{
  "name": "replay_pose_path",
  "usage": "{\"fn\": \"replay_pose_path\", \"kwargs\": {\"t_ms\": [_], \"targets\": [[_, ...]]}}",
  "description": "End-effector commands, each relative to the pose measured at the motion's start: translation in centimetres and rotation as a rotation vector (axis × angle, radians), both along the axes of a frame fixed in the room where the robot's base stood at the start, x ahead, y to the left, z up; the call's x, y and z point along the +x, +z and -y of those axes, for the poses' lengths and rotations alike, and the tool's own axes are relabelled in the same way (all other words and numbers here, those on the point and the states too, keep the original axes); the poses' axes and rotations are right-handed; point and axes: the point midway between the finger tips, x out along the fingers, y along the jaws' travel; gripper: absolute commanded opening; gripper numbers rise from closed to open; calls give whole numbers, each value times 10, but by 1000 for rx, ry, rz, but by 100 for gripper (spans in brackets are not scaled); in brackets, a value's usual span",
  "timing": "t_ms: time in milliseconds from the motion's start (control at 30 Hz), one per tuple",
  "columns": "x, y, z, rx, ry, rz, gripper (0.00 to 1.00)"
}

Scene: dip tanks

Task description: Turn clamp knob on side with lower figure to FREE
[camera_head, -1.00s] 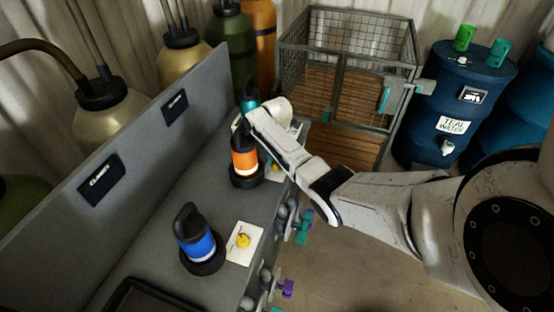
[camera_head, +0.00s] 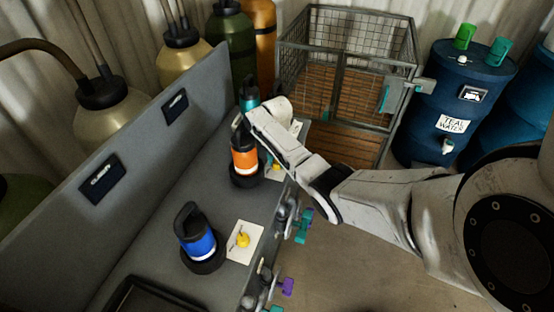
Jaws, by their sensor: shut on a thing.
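My gripper (camera_head: 246,118) is at the far end of the white arm, beside and above the top of the black bottle-shaped device with an orange band (camera_head: 244,161). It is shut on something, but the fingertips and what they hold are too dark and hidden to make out. A like device with a blue band (camera_head: 199,244) stands nearer on the grey bench, and part of a teal one (camera_head: 249,95) shows behind. On the bench's right side sit a teal knob (camera_head: 304,224) and a purple knob (camera_head: 286,286).
A grey upright panel (camera_head: 135,170) with dark labels runs along the bench's left. A wire cage (camera_head: 350,80) and blue barrels (camera_head: 447,110) stand at the back right. Floor (camera_head: 350,265) is clear right of the bench. A black tray (camera_head: 140,297) lies in front.

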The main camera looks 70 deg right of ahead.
Motion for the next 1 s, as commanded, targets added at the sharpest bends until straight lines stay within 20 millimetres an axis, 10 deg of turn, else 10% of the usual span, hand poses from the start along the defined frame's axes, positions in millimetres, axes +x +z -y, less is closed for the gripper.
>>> {"fn": "replay_pose_path", "kwargs": {"t_ms": [100,133,367,667,1000], "targets": [[1,1,-1,-1,3,1,5],[1,1,-1,-1,3,1,38],[1,0,0,-1,1,0,60],[0,3,0,-1,0,0,61],[1,56,0,-4,1,4,61]]}}
